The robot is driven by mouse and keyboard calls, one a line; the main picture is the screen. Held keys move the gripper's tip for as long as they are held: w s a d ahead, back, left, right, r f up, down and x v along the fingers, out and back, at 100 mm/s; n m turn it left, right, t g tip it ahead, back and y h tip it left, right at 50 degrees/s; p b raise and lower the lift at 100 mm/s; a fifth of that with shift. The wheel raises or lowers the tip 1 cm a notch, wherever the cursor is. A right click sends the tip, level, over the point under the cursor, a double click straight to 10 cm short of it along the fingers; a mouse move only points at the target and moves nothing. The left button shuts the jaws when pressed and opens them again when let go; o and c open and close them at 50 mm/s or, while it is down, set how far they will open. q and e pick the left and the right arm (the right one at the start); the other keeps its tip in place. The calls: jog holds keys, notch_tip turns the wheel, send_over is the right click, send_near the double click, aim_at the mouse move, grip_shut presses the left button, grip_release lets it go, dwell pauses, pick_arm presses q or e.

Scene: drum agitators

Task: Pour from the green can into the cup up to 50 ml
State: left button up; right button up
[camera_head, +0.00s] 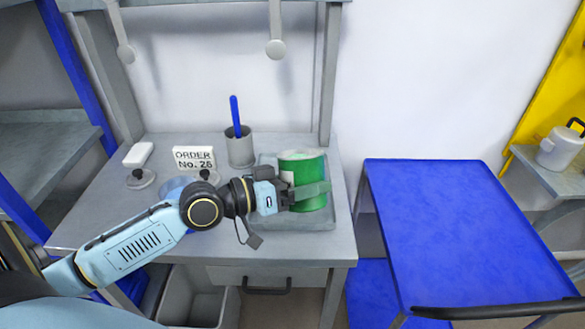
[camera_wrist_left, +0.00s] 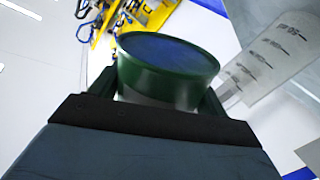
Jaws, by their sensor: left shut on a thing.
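The green can (camera_head: 303,165) is upright at or just over the grey tray (camera_head: 305,222) on the right of the workbench; I cannot tell whether it touches. My left gripper (camera_head: 308,193) is shut around its side. In the left wrist view the can (camera_wrist_left: 172,75) sits between my left fingers (camera_wrist_left: 160,95), with blue contents (camera_wrist_left: 165,48) showing at its open top. A clear cup with dark graduation marks (camera_wrist_left: 268,58) is right of the can there. In the head view a clear bluish thing (camera_head: 172,186), perhaps this cup, is partly hidden by my arm. My right gripper is out of view.
A grey holder (camera_head: 240,150) with a blue stick (camera_head: 235,112) stands behind. An order sign (camera_head: 194,158), a white block (camera_head: 138,154) and a knobbed disc (camera_head: 140,179) are to the left. A blue table (camera_head: 460,230) stands right, its top clear.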

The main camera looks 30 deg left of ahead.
pick_arm(q)
jog(key=shift+w+a+r, duration=0.1)
jog(key=shift+r, duration=0.15)
jog(key=shift+r+n+p, duration=0.15)
jog(key=shift+n+p, duration=0.15)
jog(key=shift+p, duration=0.1)
jog(key=shift+w+a+r+n+g+p, duration=0.3)
jog(key=shift+w+a+r+n+p, duration=0.15)
jog(key=shift+n+p, duration=0.2)
dwell(1.7)
jog(key=shift+f+n+p, duration=0.2)
jog(key=shift+n+p, duration=0.1)
jog(key=shift+n, duration=0.15)
dwell(2.2)
